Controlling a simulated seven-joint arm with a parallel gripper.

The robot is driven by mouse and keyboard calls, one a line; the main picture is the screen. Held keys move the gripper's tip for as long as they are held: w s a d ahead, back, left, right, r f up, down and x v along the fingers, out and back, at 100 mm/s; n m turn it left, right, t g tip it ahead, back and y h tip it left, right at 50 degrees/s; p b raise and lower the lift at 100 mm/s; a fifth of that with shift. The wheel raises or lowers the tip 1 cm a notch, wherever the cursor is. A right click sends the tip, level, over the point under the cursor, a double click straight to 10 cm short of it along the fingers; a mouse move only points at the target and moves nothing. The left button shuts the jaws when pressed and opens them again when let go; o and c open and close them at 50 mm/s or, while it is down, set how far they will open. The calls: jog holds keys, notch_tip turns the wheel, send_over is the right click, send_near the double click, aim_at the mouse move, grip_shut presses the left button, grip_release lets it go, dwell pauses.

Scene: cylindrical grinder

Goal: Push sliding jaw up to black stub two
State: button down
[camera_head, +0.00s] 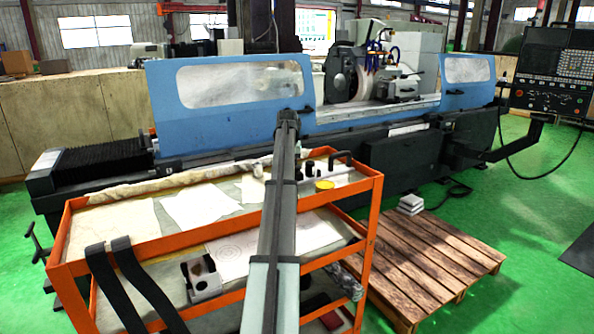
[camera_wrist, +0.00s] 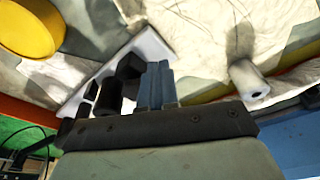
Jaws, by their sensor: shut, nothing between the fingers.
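In the wrist view, my gripper (camera_wrist: 158,70) is shut and empty, its blue-grey fingers together. They stand close beside a black block (camera_wrist: 130,66) on a white bar-like fixture (camera_wrist: 148,44). I cannot tell whether they touch the block. More black stubs (camera_wrist: 106,98) stand at the fixture's lower left, partly hidden by the gripper body. Which part is the sliding jaw and which is stub two is not clear. In the head view, the fixture (camera_head: 342,177) lies on the orange cart's top, with a black stub (camera_head: 310,168) and a black bar (camera_head: 343,155). My arm hides the fingers there.
A yellow disc (camera_head: 324,185) lies in front of the fixture. A white roll (camera_wrist: 250,80) lies to the right of my fingers in the wrist view. The orange cart rim (camera_head: 362,215) and the blue grinder guard (camera_head: 232,122) bound the space.

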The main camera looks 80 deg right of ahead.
jog(key=shift+f, duration=1.45)
dwell(1.0)
jog(key=shift+r, duration=0.25)
jog(key=shift+r, duration=1.5)
jog(key=shift+s+d, duration=1.85)
jog(key=shift+s, duration=0.1)
dwell(1.4)
jog(key=shift+s+d+r, duration=0.1)
jog(key=shift+d+r, duration=0.05)
